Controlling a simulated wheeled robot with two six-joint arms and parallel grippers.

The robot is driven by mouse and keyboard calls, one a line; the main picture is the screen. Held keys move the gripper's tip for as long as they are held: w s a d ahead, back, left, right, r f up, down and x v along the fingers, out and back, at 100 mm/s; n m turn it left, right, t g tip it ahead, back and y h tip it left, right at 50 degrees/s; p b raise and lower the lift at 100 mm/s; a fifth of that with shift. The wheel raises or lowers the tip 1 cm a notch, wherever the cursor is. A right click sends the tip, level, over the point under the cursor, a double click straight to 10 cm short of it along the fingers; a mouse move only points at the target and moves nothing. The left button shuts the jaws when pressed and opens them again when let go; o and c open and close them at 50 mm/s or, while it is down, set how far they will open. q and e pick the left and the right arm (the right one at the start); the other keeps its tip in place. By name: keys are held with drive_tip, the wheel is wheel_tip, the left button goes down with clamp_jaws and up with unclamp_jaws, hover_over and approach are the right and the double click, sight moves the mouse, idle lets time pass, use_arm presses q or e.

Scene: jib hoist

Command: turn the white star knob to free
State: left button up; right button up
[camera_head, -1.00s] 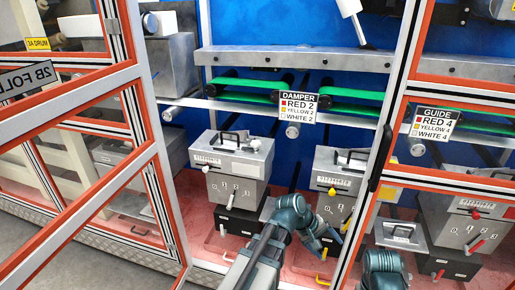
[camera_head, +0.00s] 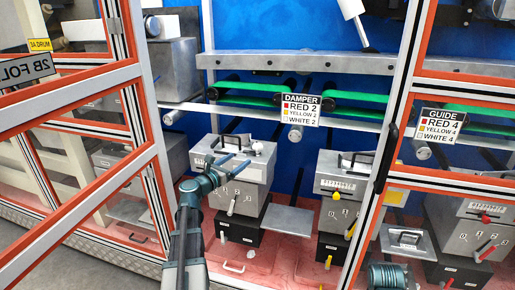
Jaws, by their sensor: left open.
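A small white knob (camera_head: 257,148) sits at the upper right of the left grey machine box (camera_head: 255,171); its star shape is too small to make out. My left gripper (camera_head: 240,152) is in front of the upper part of this box, its fingers spread and empty, left of the white knob. I cannot tell whether a fingertip touches the knob. The gripper hides part of the box's scale. A lever (camera_head: 232,205) with number marks is on the box front below.
A similar grey box (camera_head: 341,185) stands to the right, with a flat grey plate (camera_head: 288,220) between the two. Orange-edged frame posts flank the opening. A DAMPER sign (camera_head: 300,109) hangs above.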

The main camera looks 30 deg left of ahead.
sight(255, 149)
use_arm(q)
drive_tip(key=w, duration=0.9)
drive_tip(key=w+d, duration=0.1)
drive_tip(key=w, duration=0.3)
drive_tip(key=shift+w, duration=0.25)
drive_tip(key=shift+d, duration=0.1)
clamp_jaws()
